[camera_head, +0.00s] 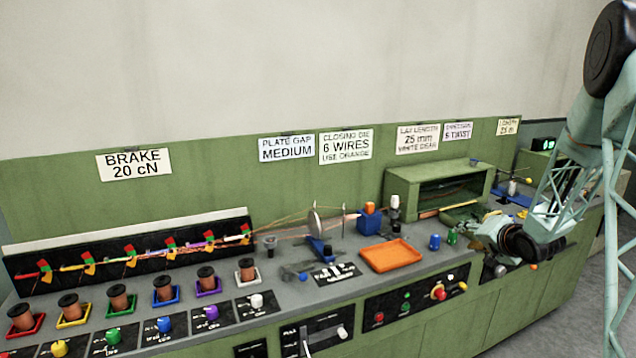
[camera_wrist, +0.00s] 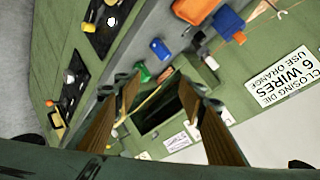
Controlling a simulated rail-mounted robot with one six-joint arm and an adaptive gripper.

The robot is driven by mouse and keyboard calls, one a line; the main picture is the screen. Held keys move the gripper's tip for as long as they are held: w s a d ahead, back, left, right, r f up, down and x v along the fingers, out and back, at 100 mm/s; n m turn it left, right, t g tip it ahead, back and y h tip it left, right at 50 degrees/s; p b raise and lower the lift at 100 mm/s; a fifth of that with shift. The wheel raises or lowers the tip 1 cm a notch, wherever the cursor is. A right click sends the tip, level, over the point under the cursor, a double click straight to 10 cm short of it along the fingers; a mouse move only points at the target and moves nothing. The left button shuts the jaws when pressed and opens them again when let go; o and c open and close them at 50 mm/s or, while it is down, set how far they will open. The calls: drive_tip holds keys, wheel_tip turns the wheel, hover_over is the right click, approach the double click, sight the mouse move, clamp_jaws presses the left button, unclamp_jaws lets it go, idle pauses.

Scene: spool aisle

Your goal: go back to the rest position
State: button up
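My gripper (camera_wrist: 157,84) shows in the wrist view with its two brown-padded fingers spread apart. Nothing is held between them. The dark opening of a green box and a thin tan rod show beyond the gap. In the head view my arm comes down from the upper right. Its wrist end is over the right part of the bench, in front of the open green box (camera_head: 398,187). The fingers are too small and cluttered there to make out clearly.
An orange tray (camera_head: 390,256), a blue cylinder (camera_head: 434,242) and a green cylinder (camera_head: 452,237) stand left of my wrist. Several copper spools (camera_head: 117,298) sit in coloured holders at the left. Signs line the green back panel (camera_head: 230,160). The space above it is clear.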

drive_tip(key=s+a+r+n+g+h, duration=0.1)
drive_tip(key=s+a+r+n+g, duration=0.1)
drive_tip(key=s+a+r, duration=0.65)
drive_tip(key=s+a+r+n+g+h, duration=0.1)
drive_tip(key=s+a+r+g+h, duration=0.15)
drive_tip(key=s+r, duration=1.05)
drive_tip(key=s+a+n+g+y, duration=0.1)
drive_tip(key=s+a, duration=0.5)
drive_tip(key=s, duration=0.9)
drive_tip(key=s+a+n+g+y, duration=0.1)
drive_tip(key=s+a+n, duration=0.2)
drive_tip(key=s, duration=1.2)
drive_tip(key=s+a+n+g+y, duration=0.1)
drive_tip(key=s+a+n, duration=0.1)
drive_tip(key=s+a, duration=0.7)
drive_tip(key=s, duration=0.6)
drive_tip(key=shift+a+r+g, duration=0.25)
drive_tip(key=shift+r+g, duration=0.05)
drive_tip(key=shift+g, duration=0.05)
